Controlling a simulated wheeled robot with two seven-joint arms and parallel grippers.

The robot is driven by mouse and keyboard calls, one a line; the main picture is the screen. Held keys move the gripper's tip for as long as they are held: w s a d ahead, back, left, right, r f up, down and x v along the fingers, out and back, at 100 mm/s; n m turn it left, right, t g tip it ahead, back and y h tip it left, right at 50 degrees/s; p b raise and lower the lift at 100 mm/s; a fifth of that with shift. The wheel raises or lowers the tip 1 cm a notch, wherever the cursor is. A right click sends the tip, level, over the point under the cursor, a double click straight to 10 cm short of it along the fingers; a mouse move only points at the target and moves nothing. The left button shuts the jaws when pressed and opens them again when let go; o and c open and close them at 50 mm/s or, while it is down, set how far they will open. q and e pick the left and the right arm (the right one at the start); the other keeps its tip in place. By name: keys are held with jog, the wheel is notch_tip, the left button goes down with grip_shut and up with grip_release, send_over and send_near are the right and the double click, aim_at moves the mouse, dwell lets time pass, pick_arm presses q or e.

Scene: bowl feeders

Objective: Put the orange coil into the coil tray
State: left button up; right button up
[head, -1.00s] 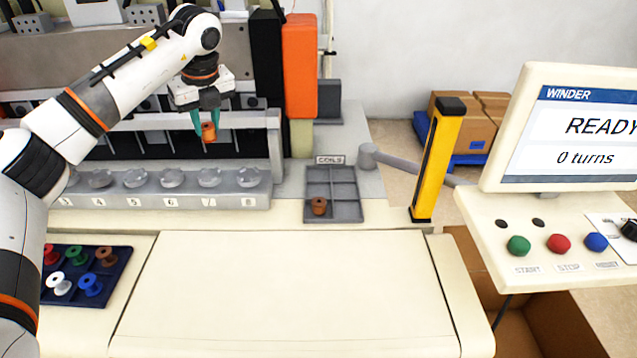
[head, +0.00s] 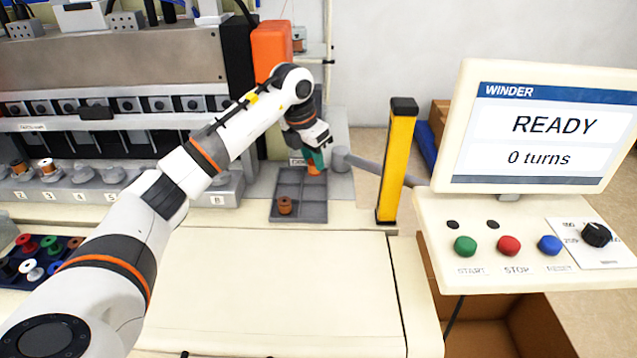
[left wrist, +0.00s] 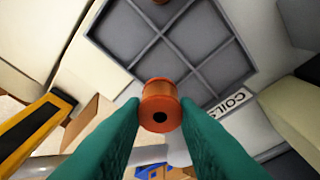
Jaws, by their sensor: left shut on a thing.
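The orange coil (left wrist: 160,104) is held between the green fingers of my left gripper (left wrist: 160,115), as the left wrist view shows. In the head view the orange coil (head: 314,169) and my left gripper (head: 316,158) are at the back right part of the grey coil tray (head: 314,212), near its label. In the left wrist view the coil tray (left wrist: 205,65) lies beyond the coil. I cannot tell whether the coil touches the tray. A brown-orange coil (head: 285,205) stands in the tray's front left compartment. The right gripper is not in view.
A yellow post (head: 397,160) stands right of the tray, with a grey arm (head: 365,164) behind it. The winder screen (head: 540,130) and buttons are at the right. A dark spool tray (head: 62,243) is at the left. The front table (head: 280,285) is clear.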

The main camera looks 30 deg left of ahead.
aim_at(311, 174)
pick_arm(q)
notch_tip(311, 174, down, 2)
jog(key=shift+a+f, duration=0.1)
jog(key=shift+a, duration=0.05)
notch_tip(311, 174, down, 4)
jog(key=shift+r+p, duration=0.15)
jog(key=shift+p, duration=0.45)
jog(key=shift+f, duration=0.2)
jog(key=shift+f, duration=0.1)
jog(key=o, duration=0.9)
jog(key=shift+o, duration=0.2)
jog(key=b+v, duration=0.2)
jog(key=v, duration=1)
